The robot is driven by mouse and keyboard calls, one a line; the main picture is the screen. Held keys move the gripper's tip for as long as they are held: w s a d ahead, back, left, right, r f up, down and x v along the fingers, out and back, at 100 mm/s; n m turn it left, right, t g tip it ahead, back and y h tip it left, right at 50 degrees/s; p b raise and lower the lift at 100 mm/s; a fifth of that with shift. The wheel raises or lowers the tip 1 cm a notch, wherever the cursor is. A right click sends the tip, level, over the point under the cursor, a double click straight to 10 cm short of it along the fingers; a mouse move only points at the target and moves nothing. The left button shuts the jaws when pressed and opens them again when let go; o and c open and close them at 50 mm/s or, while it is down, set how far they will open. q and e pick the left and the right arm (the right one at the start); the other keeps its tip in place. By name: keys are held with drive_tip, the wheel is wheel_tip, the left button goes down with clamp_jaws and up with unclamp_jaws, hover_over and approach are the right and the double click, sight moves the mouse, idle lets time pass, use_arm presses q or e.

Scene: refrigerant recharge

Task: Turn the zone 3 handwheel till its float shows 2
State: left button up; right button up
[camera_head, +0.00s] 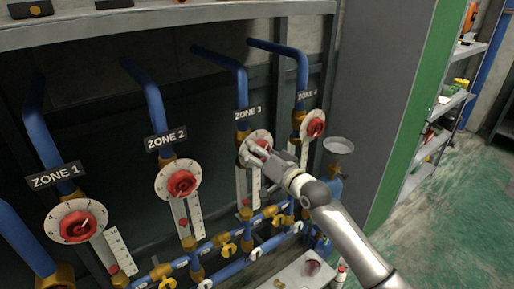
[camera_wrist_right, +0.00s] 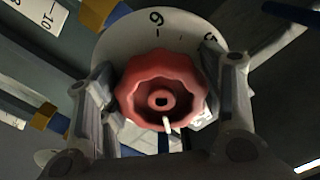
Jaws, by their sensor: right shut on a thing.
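The zone 3 handwheel is a red scalloped knob (camera_wrist_right: 135,88) on a white numbered dial (camera_wrist_right: 190,32). My right gripper (camera_wrist_right: 163,95) has one finger on each side of the knob and is shut on it. A short white pointer mark shows on the knob's lower side in the wrist view. In the head view my right gripper (camera_head: 257,150) covers most of the knob, below the ZONE 3 label (camera_head: 248,113). The zone 3 float scale (camera_head: 256,187) hangs below the dial; its reading is too small to tell. My left gripper is out of view.
Red handwheels for zone 1 (camera_head: 77,226), zone 2 (camera_head: 182,184) and zone 4 (camera_head: 316,127) stand on either side, with blue pipes between. Lower blue pipes carry yellow valves. A grey cabinet side (camera_head: 374,90) stands to the right. The green floor (camera_head: 450,220) is open at right.

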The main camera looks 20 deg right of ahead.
drive_tip(key=shift+m+p, duration=0.55)
drive_tip(key=shift+m, duration=0.55)
drive_tip(key=o, duration=1)
drive_tip(key=shift+o, duration=0.2)
drive_tip(key=shift+s, duration=0.1)
drive_tip(key=shift+s+d, duration=0.15)
drive_tip(key=shift+s, duration=0.15)
drive_tip(key=v, duration=1.1)
